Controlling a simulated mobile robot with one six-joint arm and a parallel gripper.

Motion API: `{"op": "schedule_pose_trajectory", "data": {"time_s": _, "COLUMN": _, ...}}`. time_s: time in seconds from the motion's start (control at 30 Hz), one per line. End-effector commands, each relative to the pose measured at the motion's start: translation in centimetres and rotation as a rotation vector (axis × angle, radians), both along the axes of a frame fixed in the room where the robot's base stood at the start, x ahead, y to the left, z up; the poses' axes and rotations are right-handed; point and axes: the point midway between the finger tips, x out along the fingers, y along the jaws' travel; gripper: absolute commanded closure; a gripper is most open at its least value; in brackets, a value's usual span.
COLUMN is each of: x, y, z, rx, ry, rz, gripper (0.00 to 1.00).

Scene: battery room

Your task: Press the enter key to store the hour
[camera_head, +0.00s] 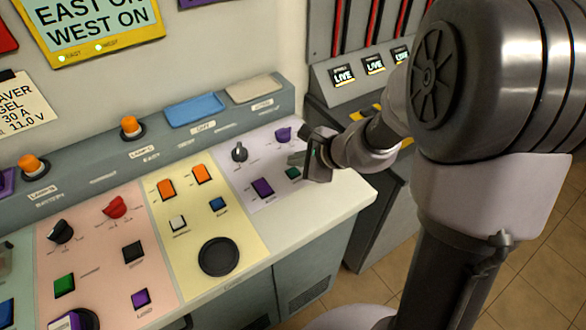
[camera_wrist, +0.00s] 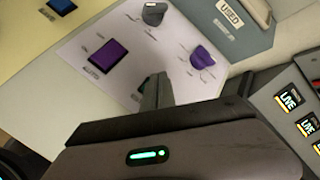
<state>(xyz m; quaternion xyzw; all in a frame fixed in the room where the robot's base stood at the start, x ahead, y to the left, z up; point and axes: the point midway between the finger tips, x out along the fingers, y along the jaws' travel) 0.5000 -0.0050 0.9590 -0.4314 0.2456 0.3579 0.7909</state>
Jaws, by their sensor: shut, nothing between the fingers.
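My gripper (camera_head: 297,159) is shut and empty over the lilac panel at the right end of the console; its fingertips also show in the wrist view (camera_wrist: 156,84). Just below the fingertips in the head view is a small green key (camera_head: 293,173); in the wrist view the fingers largely hide that spot. A purple square key (camera_head: 262,188) lies to the left and also shows in the wrist view (camera_wrist: 103,57). No label I can read says enter, so I cannot tell which key it is. I cannot tell whether the fingertips touch the panel.
A grey knob (camera_head: 239,152) and a purple knob (camera_head: 283,135) stand on the lilac panel. The yellow panel (camera_head: 215,182) has orange, white and blue keys and a large black disc. Grey cabinets with LIVE labels (camera_head: 374,66) stand close on the right. A raised ledge (camera_head: 170,137) runs behind.

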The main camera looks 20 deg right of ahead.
Motion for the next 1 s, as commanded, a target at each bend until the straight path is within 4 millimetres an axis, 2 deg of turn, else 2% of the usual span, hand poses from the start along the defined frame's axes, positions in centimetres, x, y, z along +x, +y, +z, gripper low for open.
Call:
{"op": "schedule_pose_trajectory", "data": {"time_s": 0.1, "x": 0.0, "y": 0.0, "z": 1.6, "rx": -0.001, "ry": -0.002, "rz": 0.001, "gripper": 1.0}}
{"op": "schedule_pose_trajectory", "data": {"time_s": 0.4, "x": 0.0, "y": 0.0, "z": 4.6, "rx": -0.001, "ry": -0.001, "rz": 0.0, "gripper": 1.0}}
{"op": "schedule_pose_trajectory", "data": {"time_s": 1.0, "x": 0.0, "y": 0.0, "z": 4.5, "rx": 0.0, "ry": -0.001, "rz": -0.001, "gripper": 1.0}}
